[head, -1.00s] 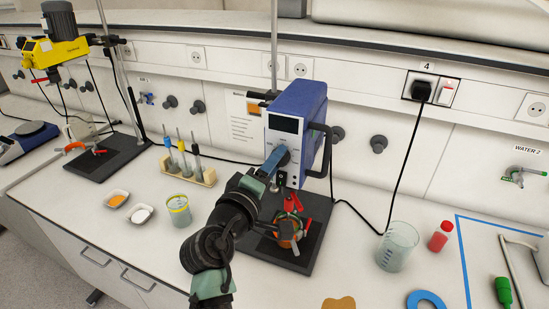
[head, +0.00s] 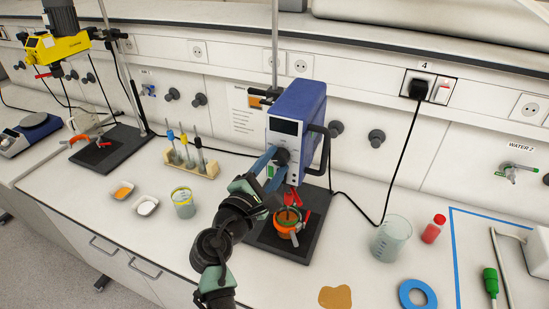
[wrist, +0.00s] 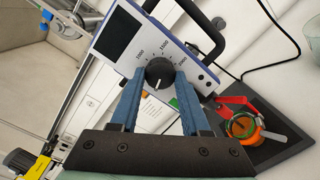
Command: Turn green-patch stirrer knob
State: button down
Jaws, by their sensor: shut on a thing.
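The blue overhead stirrer (head: 298,105) stands on a rod above a dark base plate. Its white front has a dark display (head: 285,126) and a round black knob (wrist: 160,73) with a white pointer line and a printed number scale. A small green patch (wrist: 174,103) shows below the knob in the wrist view, and between my fingers in the head view (head: 270,171). My gripper (head: 280,157) reaches the front from the lower left. In the wrist view, its two blue fingers (wrist: 160,80) are shut on the knob, one on each side. The pointer points toward my gripper.
An orange pot (head: 288,222) with red-handled clamps stands below the stirrer on the dark base plate (head: 262,238). A power cable hangs to the right. A yellow stirrer (head: 66,45) stands at far left.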

jog(key=shift+n+p, duration=0.4)
jog(key=shift+n, duration=0.6)
jog(key=shift+c, duration=1.9)
grip_release()
jog(key=shift+s+a+f, duration=0.15)
jog(key=shift+s+a, duration=0.15)
jog(key=shift+s, duration=0.25)
jog(key=b+v, duration=0.3)
jog(key=v, duration=0.8)
jog(key=shift+s+b, duration=0.3)
jog(key=shift+s, duration=0.05)
